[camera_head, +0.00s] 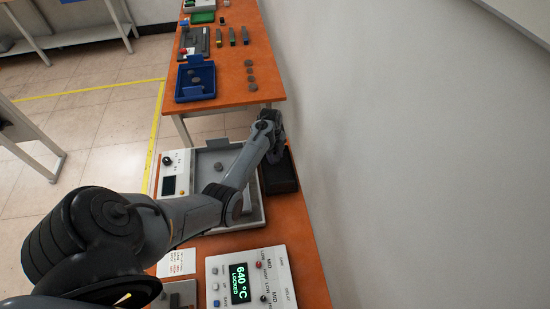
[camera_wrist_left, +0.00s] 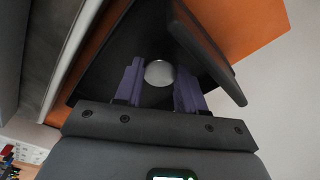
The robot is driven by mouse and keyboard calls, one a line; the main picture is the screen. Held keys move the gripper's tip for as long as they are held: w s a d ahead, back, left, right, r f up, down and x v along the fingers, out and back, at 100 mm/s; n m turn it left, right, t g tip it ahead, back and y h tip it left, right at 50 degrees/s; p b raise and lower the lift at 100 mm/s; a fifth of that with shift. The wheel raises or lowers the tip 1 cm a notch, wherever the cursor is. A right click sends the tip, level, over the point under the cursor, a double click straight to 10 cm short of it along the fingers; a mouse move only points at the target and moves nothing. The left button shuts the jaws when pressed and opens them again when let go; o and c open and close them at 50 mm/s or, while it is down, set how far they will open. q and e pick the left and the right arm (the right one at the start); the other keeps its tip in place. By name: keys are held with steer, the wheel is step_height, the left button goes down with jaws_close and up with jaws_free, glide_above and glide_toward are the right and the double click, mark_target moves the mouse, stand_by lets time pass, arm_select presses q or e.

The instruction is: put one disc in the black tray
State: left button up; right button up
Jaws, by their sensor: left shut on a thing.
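The black tray (camera_head: 283,178) stands on the orange table against the wall, beside the grey machine. My left gripper (camera_head: 275,150) is over the tray's far end, and my arm hides part of the tray. In the left wrist view, the gripper's two purple fingers (camera_wrist_left: 159,86) are shut on a round grey disc (camera_wrist_left: 159,73). The dark inside of the black tray (camera_wrist_left: 115,92) lies behind the disc. I cannot tell how high the disc is above the tray floor. My right gripper is not in view.
Several grey discs (camera_head: 251,78) lie in a row on the far table, beside a blue tray (camera_head: 181,96). A heater panel (camera_head: 275,290) reading 640 °C stands in front. The grey machine (camera_head: 215,158) holds another small grey piece. The wall closes off the right.

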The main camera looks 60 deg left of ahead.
arm_select(q)
steer(key=shift+f, duration=0.6)
steer(key=shift+f, duration=0.1)
steer(key=o, duration=1.1)
steer(key=shift+o, duration=0.2)
